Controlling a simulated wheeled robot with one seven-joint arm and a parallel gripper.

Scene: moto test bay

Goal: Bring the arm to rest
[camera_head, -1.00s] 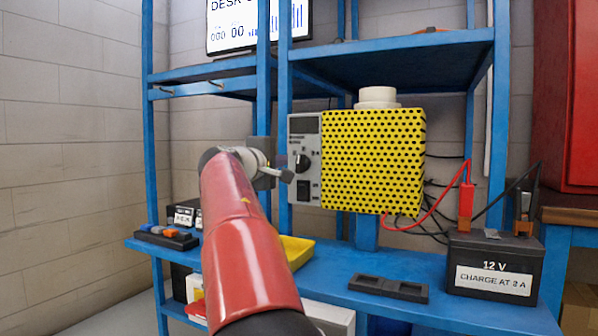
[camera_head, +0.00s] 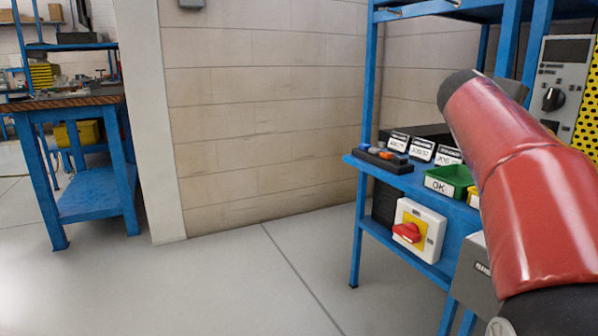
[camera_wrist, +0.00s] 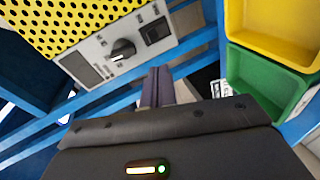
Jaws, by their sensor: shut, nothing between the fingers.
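My red arm (camera_head: 525,185) reaches in from the right of the head view, in front of the blue bench. Its far end hides my gripper there. In the wrist view my gripper (camera_wrist: 156,88) is shut and empty, its two dark fingers together. It points toward the grey control panel (camera_wrist: 120,52) with a black knob, beside the yellow perforated cover (camera_wrist: 60,22). I see no contact between the fingers and the panel. A green bin (camera_wrist: 262,82) and a yellow bin (camera_wrist: 272,32) lie to the right of the fingers in the wrist view.
The blue bench (camera_head: 357,230) carries a green OK bin (camera_head: 445,181) and a dark button strip (camera_head: 380,160). A red rotary switch (camera_head: 408,232) sits below. Another workbench (camera_head: 95,205) stands at left. Grey floor (camera_head: 230,285) is open in between.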

